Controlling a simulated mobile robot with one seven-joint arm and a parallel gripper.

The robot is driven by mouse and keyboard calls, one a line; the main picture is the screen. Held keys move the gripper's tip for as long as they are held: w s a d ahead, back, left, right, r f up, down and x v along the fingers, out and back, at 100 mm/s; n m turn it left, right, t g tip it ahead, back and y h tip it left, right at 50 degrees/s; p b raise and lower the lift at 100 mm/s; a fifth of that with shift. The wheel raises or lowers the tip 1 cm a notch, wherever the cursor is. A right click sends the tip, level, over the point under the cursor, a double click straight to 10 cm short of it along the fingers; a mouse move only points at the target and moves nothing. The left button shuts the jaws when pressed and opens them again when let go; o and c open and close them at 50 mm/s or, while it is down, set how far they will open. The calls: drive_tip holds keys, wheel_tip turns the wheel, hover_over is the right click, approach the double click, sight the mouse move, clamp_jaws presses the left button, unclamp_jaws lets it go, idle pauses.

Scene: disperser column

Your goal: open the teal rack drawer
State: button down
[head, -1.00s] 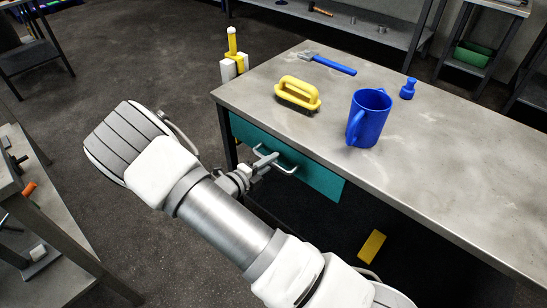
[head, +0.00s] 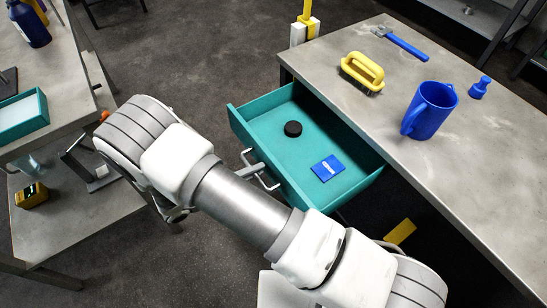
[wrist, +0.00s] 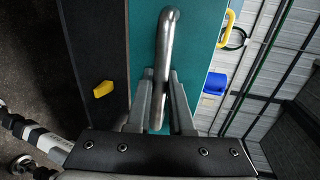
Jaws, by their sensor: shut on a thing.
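The teal drawer (head: 262,168) is pulled out from under the grey workbench (head: 330,62). A black round puck (head: 293,128) and a blue flat packet (head: 328,168) lie inside it. My gripper (wrist: 158,100) is shut on the drawer's metal bar handle (wrist: 162,55), with a finger on each side of the bar in the wrist view. In the head view the handle (head: 266,183) shows at the drawer front, and my arm hides most of the gripper.
A blue mug (head: 430,112), a yellow-handled brush (head: 362,72), a hammer (head: 405,44) and a blue bottle-shaped piece (head: 479,88) stand or lie on the workbench. A side table (head: 60,95) is at the left. Open floor lies between.

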drive_tip(key=shift+f+v, duration=0.2)
drive_tip(key=shift+v, duration=0.7)
drive_tip(key=shift+f+v, duration=0.15)
drive_tip(key=shift+v, duration=0.75)
drive_tip(key=shift+a, duration=0.1)
drive_tip(key=c, duration=0.8)
unclamp_jaws()
drive_tip(key=p+v, duration=0.1)
drive_tip(key=v, duration=1.6)
drive_tip(key=shift+s+a, duration=0.15)
